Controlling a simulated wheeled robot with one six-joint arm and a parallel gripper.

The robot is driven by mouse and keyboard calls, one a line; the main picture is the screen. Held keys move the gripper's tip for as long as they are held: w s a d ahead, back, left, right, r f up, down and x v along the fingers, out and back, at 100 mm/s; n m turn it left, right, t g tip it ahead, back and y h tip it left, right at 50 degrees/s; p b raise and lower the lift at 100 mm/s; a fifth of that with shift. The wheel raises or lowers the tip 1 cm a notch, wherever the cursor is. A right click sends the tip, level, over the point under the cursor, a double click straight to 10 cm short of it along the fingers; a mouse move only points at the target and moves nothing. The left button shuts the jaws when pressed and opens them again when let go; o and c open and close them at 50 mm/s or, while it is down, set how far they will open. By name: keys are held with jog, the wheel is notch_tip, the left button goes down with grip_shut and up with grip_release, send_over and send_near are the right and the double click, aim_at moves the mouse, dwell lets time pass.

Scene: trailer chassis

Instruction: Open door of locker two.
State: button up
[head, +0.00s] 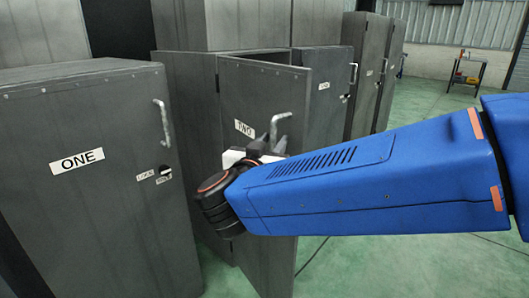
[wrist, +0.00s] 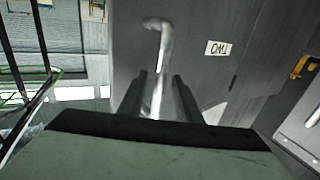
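The door of locker two (head: 262,90) is a grey panel with a "TWO" label (head: 245,129). It stands ajar, its right edge swung out from the locker body. Its pale bent handle (head: 281,122) is near the right edge. In the wrist view the handle (wrist: 157,60) runs down between the two dark fingers of my gripper (wrist: 160,88). The fingers are apart, with visible gaps beside the handle. In the head view my gripper (head: 275,138) is at the handle, partly hidden by my blue arm. The locker's inside is hidden.
Locker one (head: 95,200) stands closed at the left, with its own handle (head: 162,122). More grey lockers (head: 372,65) line the row behind. The green floor (head: 440,105) is open at the right, with a small work cart (head: 467,75) far off.

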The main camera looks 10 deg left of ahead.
jog(key=s+a, duration=0.2)
jog(key=s, duration=1.5)
jog(key=shift+a, duration=0.1)
